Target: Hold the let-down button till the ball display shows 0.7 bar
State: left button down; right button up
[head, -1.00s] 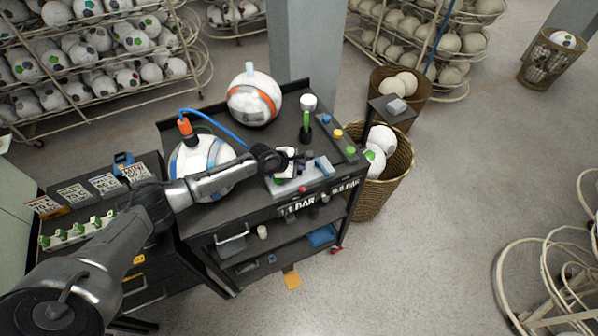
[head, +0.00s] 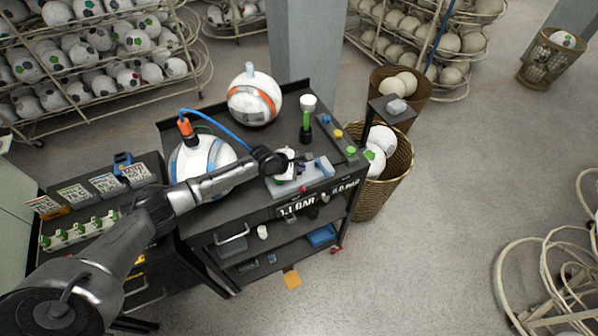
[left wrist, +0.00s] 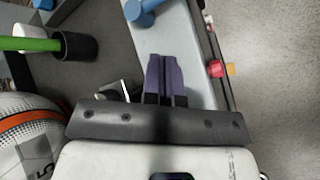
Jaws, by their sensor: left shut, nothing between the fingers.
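My left gripper (head: 303,167) is over the light grey panel (head: 286,190) on the dark cart. In the left wrist view its purple fingers (left wrist: 164,78) are together, with nothing between them, over the panel's pale surface. Whether the tips touch a button is hidden; I cannot pick out the let-down button. A white-and-blue ball (head: 190,158) with an orange fitting (head: 184,127) and a blue hose stands on the cart. A front display (head: 297,208) seems to read 1.1 BAR. My right gripper is out of view.
A second display (head: 344,190) on the cart front seems to read 0.0 BAR. An orange-striped ball (head: 254,98) and a green-stemmed tool (head: 307,117) stand at the back. A blue cylinder (left wrist: 143,10) is on the panel. A wicker basket (head: 386,185) stands right of the cart.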

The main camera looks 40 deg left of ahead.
pick_arm(q)
jog(key=shift+f, duration=0.5)
dwell(0.5)
dwell(0.8)
dwell(0.8)
dwell(0.7)
dwell(0.8)
dwell(0.7)
